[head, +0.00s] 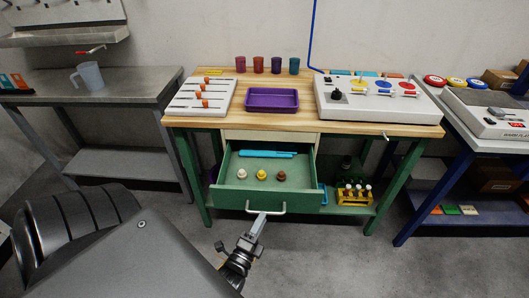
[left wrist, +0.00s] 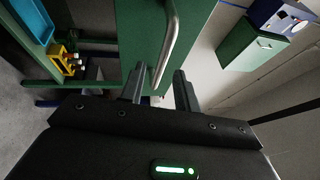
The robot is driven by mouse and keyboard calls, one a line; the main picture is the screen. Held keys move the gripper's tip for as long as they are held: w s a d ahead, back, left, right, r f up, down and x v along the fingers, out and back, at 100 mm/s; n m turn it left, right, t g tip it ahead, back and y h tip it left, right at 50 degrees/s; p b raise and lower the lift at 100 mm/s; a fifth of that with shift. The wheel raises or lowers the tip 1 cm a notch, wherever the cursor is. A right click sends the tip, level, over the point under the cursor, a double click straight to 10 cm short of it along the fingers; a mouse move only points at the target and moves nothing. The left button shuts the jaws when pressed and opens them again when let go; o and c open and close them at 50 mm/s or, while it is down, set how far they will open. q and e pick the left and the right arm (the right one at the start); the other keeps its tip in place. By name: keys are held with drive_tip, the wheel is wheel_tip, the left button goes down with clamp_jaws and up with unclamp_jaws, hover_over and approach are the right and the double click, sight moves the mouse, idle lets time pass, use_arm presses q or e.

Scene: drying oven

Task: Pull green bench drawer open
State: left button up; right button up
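The green bench drawer (head: 238,197) stands pulled out from the wooden-topped bench, with its inside showing. Its pale bar handle (head: 281,209) is on the front panel. My left gripper (head: 260,221) is at the handle in the head view. In the left wrist view the metal handle (left wrist: 169,40) runs down between the two fingertips of my left gripper (left wrist: 159,80). The fingers are apart, with gaps visible beside the bar, so the gripper looks open around it. My right gripper is in neither view.
In the drawer lie a blue tool (head: 266,154) and three small knobs. A purple tray (head: 271,107), several cups and control panels stand on the bench top (head: 232,123). A yellow rack (head: 354,195) with bottles sits on the lower shelf. The floor before the drawer is clear.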

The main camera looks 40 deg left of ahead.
use_arm(q)
drive_tip(key=v, duration=0.7)
drive_tip(key=shift+b, duration=0.35)
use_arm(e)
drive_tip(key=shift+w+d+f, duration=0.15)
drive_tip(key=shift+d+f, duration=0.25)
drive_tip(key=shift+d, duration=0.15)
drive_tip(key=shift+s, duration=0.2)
